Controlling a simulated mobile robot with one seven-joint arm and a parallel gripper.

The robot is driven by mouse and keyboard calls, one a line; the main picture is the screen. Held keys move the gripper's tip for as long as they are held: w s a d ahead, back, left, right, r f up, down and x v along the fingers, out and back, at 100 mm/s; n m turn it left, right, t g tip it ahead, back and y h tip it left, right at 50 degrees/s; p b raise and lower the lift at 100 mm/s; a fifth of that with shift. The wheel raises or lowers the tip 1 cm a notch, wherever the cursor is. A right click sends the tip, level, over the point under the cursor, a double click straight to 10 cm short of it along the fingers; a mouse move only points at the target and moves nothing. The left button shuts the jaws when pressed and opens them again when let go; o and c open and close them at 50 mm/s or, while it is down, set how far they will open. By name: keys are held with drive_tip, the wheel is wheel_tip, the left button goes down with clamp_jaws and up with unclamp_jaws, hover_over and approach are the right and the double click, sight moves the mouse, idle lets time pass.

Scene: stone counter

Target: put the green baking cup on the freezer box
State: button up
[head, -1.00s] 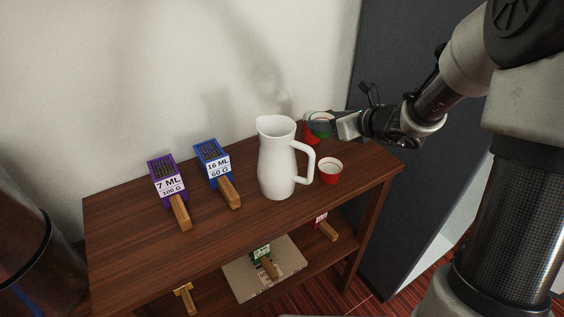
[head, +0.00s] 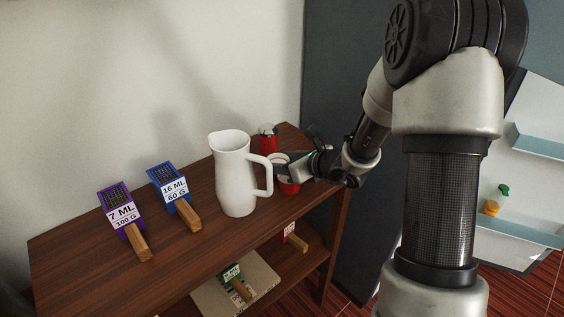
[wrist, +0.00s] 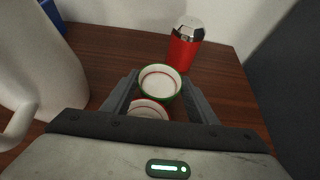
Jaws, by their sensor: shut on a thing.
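The green baking cup (wrist: 174,99), with a white inside and a red ring, is between the fingers of my gripper (wrist: 161,92) in the wrist view. My gripper is shut on it. In the head view my gripper (head: 282,170) is right of the white jug, and the cup's pale rim (head: 278,157) shows there, partly hidden. A red cup (head: 289,188) is just below and in front of it; its rim also shows in the wrist view (wrist: 148,105). I cannot pick out the freezer box for certain.
The white jug (head: 232,180) stands close left of my gripper. A red canister (head: 268,140) stands behind. A flat beige box (head: 205,300) lies on the lower shelf. Pale-blue ledges (head: 500,230) show far right.

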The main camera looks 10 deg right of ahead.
drive_tip(key=shift+f+b, duration=0.25)
drive_tip(key=shift+b, duration=0.05)
drive_tip(key=o, duration=1.2)
